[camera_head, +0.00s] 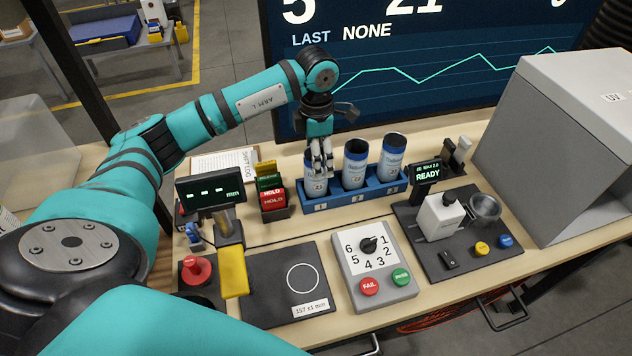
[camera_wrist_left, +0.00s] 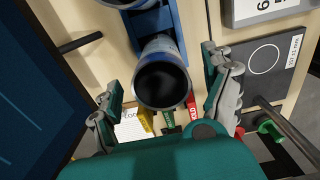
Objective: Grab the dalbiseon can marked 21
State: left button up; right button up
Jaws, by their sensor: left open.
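Three white and blue cans stand upright in a blue rack (camera_head: 345,198) on the table. The leftmost can (camera_head: 314,187) has a small mark that looks like 21, though it is hard to read. The middle can (camera_head: 354,165) and the right can (camera_head: 391,157) stand beside it. My left gripper (camera_head: 321,160) is open at the leftmost can, partly covering it. In the left wrist view, this can's dark open top (camera_wrist_left: 162,84) lies between the two spread fingers (camera_wrist_left: 162,70), with room on both sides. My right gripper is not in view.
Left of the rack stand red, green and yellow holders (camera_head: 272,193). In front are a dial box (camera_head: 372,262) and a dark pad (camera_head: 270,285). A READY display (camera_head: 427,173) is at the right, a big screen (camera_head: 430,60) behind.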

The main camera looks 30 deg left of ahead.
pick_arm(q)
notch_tip(320, 180, down, 4)
jog(key=shift+a+f+b, duration=0.1)
jog(key=shift+f+b, duration=0.15)
jog(key=shift+b, duration=0.7)
jog(key=shift+r, duration=0.1)
jog(key=c, duration=0.8)
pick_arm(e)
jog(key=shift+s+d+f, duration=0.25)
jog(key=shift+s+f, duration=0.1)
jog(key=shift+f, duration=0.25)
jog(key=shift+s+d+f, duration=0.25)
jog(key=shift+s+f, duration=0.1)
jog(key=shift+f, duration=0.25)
